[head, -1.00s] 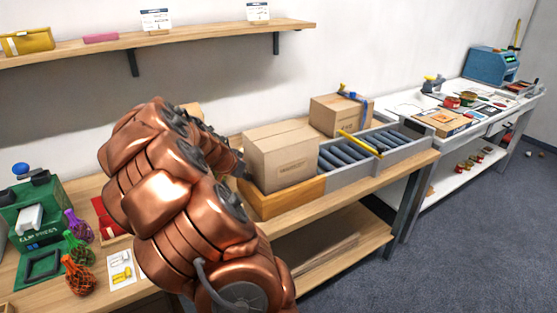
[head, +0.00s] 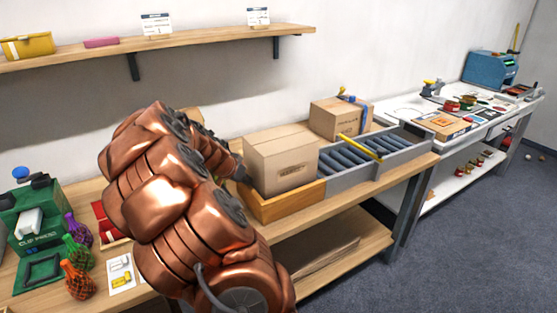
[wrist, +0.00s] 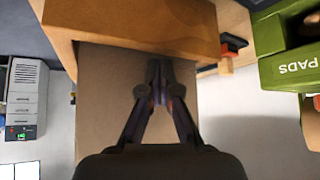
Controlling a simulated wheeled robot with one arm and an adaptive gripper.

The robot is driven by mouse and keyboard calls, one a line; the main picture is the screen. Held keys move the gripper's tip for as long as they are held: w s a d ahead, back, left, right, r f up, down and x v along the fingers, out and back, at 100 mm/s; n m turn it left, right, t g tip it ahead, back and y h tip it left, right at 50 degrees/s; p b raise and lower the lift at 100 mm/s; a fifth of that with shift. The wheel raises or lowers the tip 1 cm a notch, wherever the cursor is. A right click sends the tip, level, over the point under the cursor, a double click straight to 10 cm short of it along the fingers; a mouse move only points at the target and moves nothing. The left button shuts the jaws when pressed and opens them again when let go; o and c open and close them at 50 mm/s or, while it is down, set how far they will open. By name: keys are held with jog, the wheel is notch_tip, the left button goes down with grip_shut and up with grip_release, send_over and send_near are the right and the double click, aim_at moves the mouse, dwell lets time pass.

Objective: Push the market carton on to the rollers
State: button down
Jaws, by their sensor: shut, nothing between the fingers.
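The market carton (head: 280,165) is a closed brown box. It sits upright on the wooden-sided bed (head: 290,205), just left of the grey rollers (head: 345,157). My gripper (head: 241,174) is at the carton's left side, partly hidden behind my copper arm. In the wrist view, my gripper (wrist: 160,75) has its fingertips together with nothing between them. The carton's shaded face (wrist: 105,100) fills the space behind the fingers. Whether the fingertips touch it cannot be told.
A smaller carton (head: 335,119) stands behind the rollers. A yellow bar (head: 360,147) crosses above the rollers. A green clip press (head: 38,215) and several netted bags (head: 78,255) are on the bench at left. A green box (wrist: 285,65) shows in the wrist view.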

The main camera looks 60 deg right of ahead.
dwell(0.3)
jog(key=shift+s+d+b, duration=0.25)
jog(key=shift+s+d, duration=1.7)
jog(key=shift+d, duration=0.95)
jog(key=shift+s+d+b, duration=0.3)
jog(key=shift+s+d, duration=1.65)
jog(key=shift+d, duration=0.95)
jog(key=shift+s+d+b, duration=0.25)
jog(key=shift+s+d, duration=1.7)
jog(key=shift+d, duration=0.95)
jog(key=shift+s+d, duration=0.35)
jog(key=shift+d, duration=0.25)
jog(key=shift+s+d, duration=0.35)
jog(key=shift+d, duration=0.2)
notch_tip(320, 180, up, 16)
send_over(304, 132)
jog(key=shift+d+p, duration=0.1)
jog(key=shift+p, duration=0.2)
